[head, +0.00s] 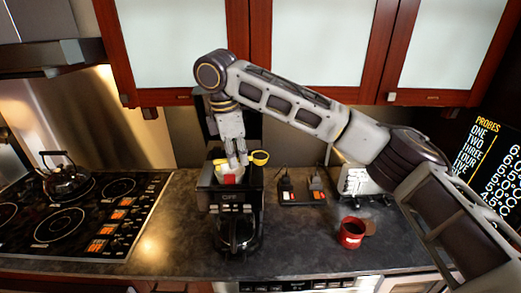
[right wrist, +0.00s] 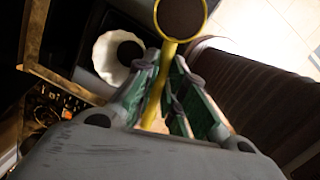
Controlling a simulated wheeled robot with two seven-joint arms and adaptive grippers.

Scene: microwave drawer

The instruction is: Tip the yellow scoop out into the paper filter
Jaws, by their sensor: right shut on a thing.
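My right gripper (head: 237,157) is above the coffee maker (head: 237,200), shut on the handle of the yellow scoop (head: 259,158). In the right wrist view the scoop's round bowl (right wrist: 181,17) shows dark brown contents, and its yellow handle runs between the fingers (right wrist: 165,95). The white paper filter (right wrist: 105,60) shows to the left of the bowl, with a dark round patch inside. The scoop bowl is to the right of the filter. My left gripper is not in view.
A glass carafe (head: 237,233) stands in the coffee maker. A red can (head: 352,232) with dark contents is on the counter at right. A stove (head: 75,215) with a kettle (head: 66,178) is at left. Cabinets (head: 320,40) hang above. The counter front is mostly clear.

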